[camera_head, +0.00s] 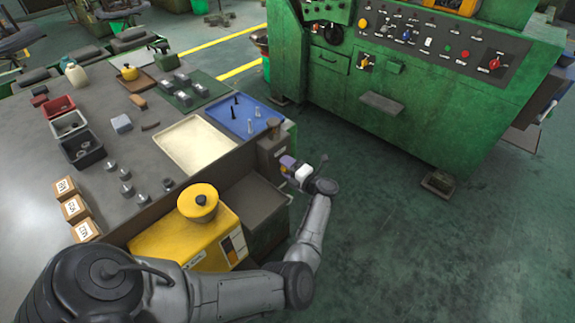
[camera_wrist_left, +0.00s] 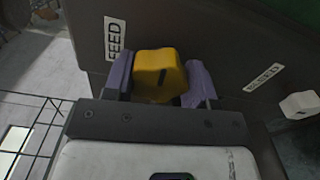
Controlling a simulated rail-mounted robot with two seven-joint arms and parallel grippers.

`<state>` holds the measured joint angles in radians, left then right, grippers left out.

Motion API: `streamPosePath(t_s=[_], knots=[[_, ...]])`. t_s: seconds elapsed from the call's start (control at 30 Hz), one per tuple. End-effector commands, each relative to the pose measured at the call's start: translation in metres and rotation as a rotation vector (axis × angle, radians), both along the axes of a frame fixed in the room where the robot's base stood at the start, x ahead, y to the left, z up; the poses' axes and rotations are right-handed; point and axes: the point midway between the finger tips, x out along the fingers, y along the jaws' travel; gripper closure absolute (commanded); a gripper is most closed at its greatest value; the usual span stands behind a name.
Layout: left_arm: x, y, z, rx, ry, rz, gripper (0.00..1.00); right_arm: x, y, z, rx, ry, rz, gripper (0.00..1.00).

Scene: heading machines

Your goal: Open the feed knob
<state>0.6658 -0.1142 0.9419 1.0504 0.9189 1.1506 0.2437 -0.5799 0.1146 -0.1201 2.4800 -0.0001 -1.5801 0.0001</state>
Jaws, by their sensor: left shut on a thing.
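In the head view my left gripper (camera_head: 288,163) is at the end face of the bench unit, and the knob is hidden there. My right gripper is not in view.
A second label (camera_wrist_left: 263,79) and a white knob (camera_wrist_left: 301,105) are to the right on the panel. A yellow box (camera_head: 180,243) stands close to my left arm. A blue tray (camera_head: 235,118) holds bolts on the bench. A green machine (camera_head: 420,90) stands across clear floor.

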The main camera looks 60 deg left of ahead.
Motion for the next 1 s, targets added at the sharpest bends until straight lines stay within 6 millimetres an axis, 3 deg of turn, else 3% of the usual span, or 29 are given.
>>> streamPosePath(t_s=[0.83, 0.87, 1.0], knots=[[0.0003, 0.0003, 0.0031, -0.025, 0.106, 0.001, 0.72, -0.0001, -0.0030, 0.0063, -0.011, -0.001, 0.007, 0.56], [0.0003, 0.0003, 0.0031, -0.025, 0.106, 0.001, 0.46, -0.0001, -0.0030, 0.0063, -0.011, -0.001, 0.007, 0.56], [0.0002, 0.0003, 0.0023, -0.027, 0.106, 0.001, 0.32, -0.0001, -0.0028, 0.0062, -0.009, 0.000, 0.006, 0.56]])
